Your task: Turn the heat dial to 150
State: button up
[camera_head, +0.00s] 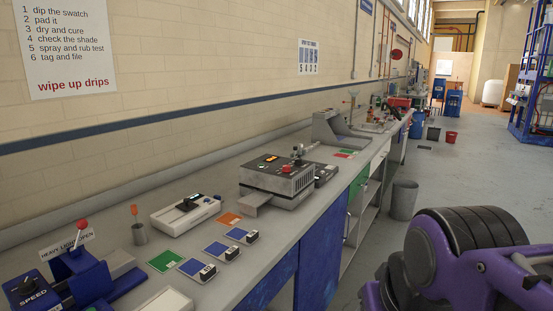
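The grey metal box-shaped machine (268,183), likely the stenter dryer, stands on the long bench at mid-picture. Its dark sloped top has a small lit orange display, a red knob or button (288,169) and small pale markings. A flat grey tray (248,199) sticks out at its front left. I cannot make out which part is the heat dial, nor its setting. My purple and black arm fills the lower right, apart from the bench. My gripper is not in view.
The grey bench (225,265) runs away along the brick wall. A blue machine (80,278) with a SPEED dial, a white instrument (186,213) and several coloured cards lie nearer. A grey bin (403,201) stands by the bench. The floor to the right is largely open.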

aim_at(286, 168)
jog(key=i+l+u, duration=0.1)
jog(key=i+l, duration=1.25)
